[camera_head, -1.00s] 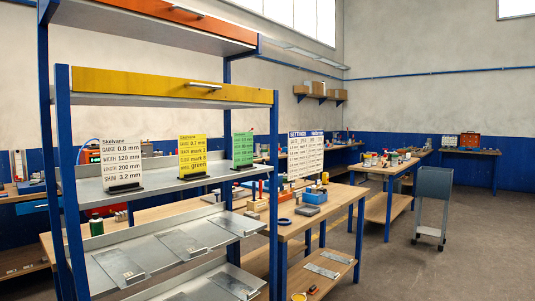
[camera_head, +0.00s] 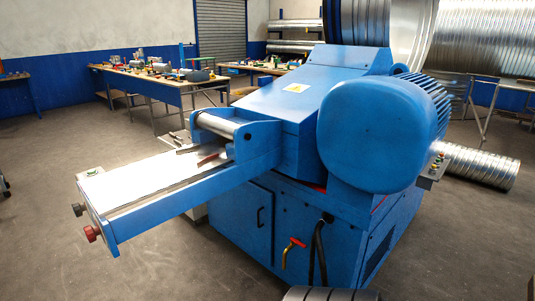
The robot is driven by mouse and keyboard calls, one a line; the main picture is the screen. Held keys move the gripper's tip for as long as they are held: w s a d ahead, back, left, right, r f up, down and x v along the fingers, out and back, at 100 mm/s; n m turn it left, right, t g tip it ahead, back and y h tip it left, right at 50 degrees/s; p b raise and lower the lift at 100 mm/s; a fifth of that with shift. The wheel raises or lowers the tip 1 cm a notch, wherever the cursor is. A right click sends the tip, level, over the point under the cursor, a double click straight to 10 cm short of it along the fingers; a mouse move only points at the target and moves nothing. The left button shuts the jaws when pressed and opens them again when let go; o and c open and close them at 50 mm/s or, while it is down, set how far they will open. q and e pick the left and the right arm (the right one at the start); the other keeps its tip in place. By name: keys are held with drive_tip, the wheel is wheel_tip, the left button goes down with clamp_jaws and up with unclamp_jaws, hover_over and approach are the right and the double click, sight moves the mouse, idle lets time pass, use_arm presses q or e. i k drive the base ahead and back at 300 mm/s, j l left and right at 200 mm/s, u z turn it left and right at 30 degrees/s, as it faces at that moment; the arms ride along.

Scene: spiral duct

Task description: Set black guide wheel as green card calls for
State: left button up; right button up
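A small black wheel (camera_head: 77,210) sits at the left end of the blue machine's infeed table (camera_head: 155,212). A red wheel (camera_head: 92,234) sits close beside it, lower and to the right. Both wheels are too small here to read any marks or setting on them. The green card is not in this view. Neither of my grippers is in view.
The blue machine (camera_head: 285,110) fills the middle, with a rounded blue cover (camera_head: 375,135) and a red-handled valve (camera_head: 297,243). Workbenches (camera_head: 150,85) stand behind. Spiral duct (camera_head: 480,167) lies at right. Floor (camera_head: 60,160) left of the infeed table is clear.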

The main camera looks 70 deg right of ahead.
sight(78, 208)
drive_tip(key=z, duration=1.8)
drive_tip(key=i+j+u, duration=0.1)
drive_tip(key=j+u, duration=0.15)
drive_tip(key=j, duration=0.2)
drive_tip(key=i+j+u, duration=0.1)
drive_tip(key=j+u, duration=0.2)
drive_tip(key=j+z, duration=0.1)
drive_tip(key=z, duration=0.2)
drive_tip(key=i+j+z, duration=0.1)
drive_tip(key=z, duration=0.2)
drive_tip(key=i+j+z, duration=0.25)
drive_tip(key=j, duration=0.35)
drive_tip(key=j+z, duration=0.3)
drive_tip(key=j, duration=0.3)
drive_tip(key=j+z, duration=0.25)
drive_tip(key=j, duration=0.4)
drive_tip(key=i, duration=0.05)
